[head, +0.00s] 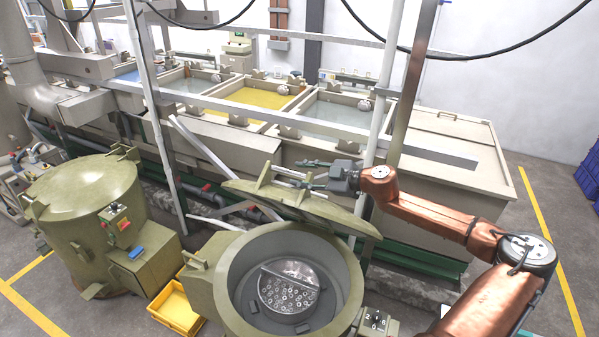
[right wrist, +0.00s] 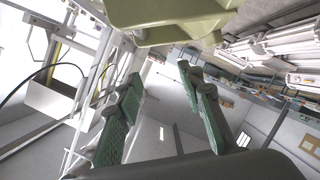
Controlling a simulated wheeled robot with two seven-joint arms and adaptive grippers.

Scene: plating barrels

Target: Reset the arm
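My right gripper (head: 306,174) is at the raised lid of the front barrel in the head view, with the copper-coloured arm reaching in from the right. In the right wrist view its two green fingers (right wrist: 160,82) are spread apart with nothing between them. The olive lid (head: 300,207) is tilted open behind the barrel (head: 228,290); its edge also shows at the top of the right wrist view (right wrist: 170,22). My left gripper is not in view.
The open barrel holds a perforated metal basket (head: 290,288) of small round parts. A closed barrel (head: 85,205) stands at left, and a yellow bin (head: 176,308) between them. Tanks with a yellow bath (head: 262,99) and white posts (head: 150,110) stand behind. Floor is clear at right.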

